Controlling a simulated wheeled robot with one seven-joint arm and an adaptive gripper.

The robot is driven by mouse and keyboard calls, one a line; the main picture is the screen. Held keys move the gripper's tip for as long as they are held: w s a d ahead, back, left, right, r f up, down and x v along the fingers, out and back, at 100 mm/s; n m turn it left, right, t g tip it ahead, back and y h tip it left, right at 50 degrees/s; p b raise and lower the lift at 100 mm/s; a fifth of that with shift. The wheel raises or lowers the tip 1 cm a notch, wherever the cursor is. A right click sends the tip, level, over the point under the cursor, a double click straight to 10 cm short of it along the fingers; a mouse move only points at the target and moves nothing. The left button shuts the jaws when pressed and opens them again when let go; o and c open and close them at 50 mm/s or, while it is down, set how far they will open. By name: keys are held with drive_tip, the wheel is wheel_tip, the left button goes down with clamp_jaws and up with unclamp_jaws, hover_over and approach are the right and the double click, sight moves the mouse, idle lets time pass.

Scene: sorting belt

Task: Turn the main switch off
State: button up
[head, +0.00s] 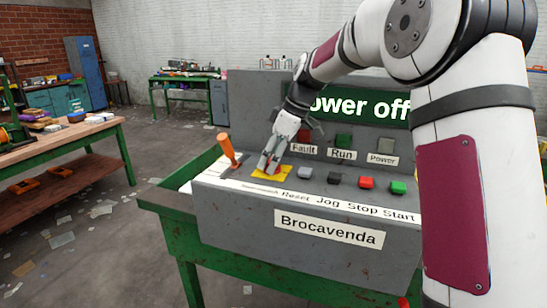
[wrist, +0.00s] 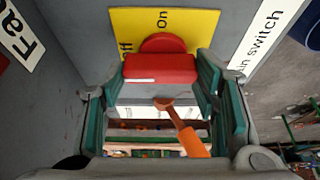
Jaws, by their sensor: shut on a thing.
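The main switch has a red handle (wrist: 160,68) on a yellow plate (wrist: 205,22), seen in the wrist view. The plate reads "On", and a second word, partly hidden, looks like "Off". My gripper (head: 267,163) is over the yellow plate in the head view, its fingers pointing down. In the wrist view its two teal-padded fingers are on either side of the red handle, shut on it. The handle lies crosswise in the wrist view. A white label ending in "n switch" (wrist: 267,33) is beside the plate.
The grey console (head: 235,205) has an orange lever (head: 228,149) just left of my gripper. Several push buttons, including red (head: 366,182) and green (head: 398,187), are to the right. The green display (head: 362,106) shows "ower off", its start hidden by my arm.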

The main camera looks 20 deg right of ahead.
drive_tip(key=o, duration=1.2)
drive_tip(key=shift+c, duration=0.2)
drive_tip(key=v, duration=1.2)
drive_tip(key=shift+a, duration=0.1)
